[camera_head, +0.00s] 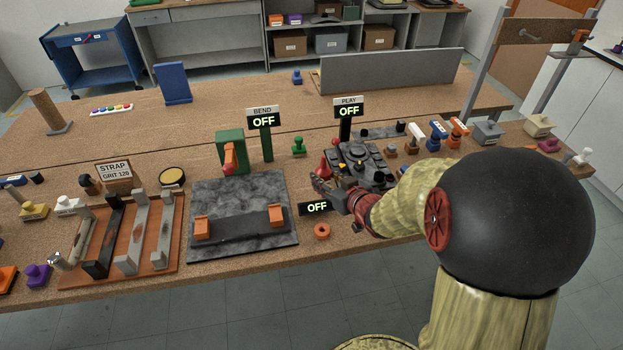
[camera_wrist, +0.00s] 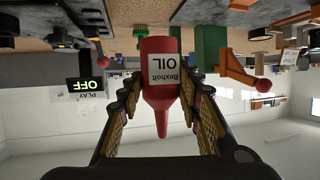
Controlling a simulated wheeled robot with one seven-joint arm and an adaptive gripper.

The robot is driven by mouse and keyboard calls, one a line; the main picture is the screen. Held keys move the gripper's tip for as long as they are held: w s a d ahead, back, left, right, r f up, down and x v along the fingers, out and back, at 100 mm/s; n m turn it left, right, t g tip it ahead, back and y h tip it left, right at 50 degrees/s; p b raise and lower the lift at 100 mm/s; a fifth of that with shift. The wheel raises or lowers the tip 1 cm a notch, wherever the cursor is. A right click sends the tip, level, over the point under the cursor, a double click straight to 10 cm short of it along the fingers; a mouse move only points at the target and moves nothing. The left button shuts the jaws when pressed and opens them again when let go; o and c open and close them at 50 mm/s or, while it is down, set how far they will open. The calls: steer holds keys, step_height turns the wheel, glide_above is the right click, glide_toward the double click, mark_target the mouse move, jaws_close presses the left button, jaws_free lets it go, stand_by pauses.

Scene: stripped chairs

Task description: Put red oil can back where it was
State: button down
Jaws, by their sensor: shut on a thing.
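The red oil can (camera_head: 323,169) shows near the middle of the head view, partly hidden by my gripper, with its narrow spout up. In the wrist view the oil can (camera_wrist: 158,100) stands between the two fingers, with its label "Bexholt OIL" facing the camera. That view is upside down, so the spout points down in it. My gripper (camera_head: 325,189) is shut on the can; the fingers also show in the wrist view (camera_wrist: 160,110). I cannot tell whether the can's base touches the bench.
A dark machine (camera_head: 362,160) with a "PLAY OFF" sign (camera_head: 348,108) is right behind my gripper. A grey slab (camera_head: 245,188) with a green post lies to the left. An orange ring (camera_head: 322,231) lies near the front edge. A green knobbed piece (camera_head: 298,146) stands behind.

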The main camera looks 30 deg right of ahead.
steer(key=w+d+f+b, duration=0.1)
steer(key=w+f, duration=0.2)
steer(key=w, duration=0.1)
steer(key=w+d+f+b, duration=0.1)
steer(key=w+f+b, duration=0.1)
steer(key=w+f, duration=0.1)
steer(key=w+d+f+b, duration=0.1)
steer(key=w+f+b, duration=0.1)
steer(key=w, duration=0.4)
steer(key=shift+f, duration=0.6)
steer(key=shift+w+f+b, duration=0.15)
steer(key=shift+f+b, duration=0.4)
steer(key=shift+f, duration=0.35)
steer(key=shift+w+f+b, duration=0.1)
steer(key=shift+f+b, duration=0.4)
steer(key=shift+f, duration=0.4)
steer(key=shift+f, duration=0.2)
steer(key=c, duration=1.3)
jaws_free()
steer(key=shift+o, duration=0.3)
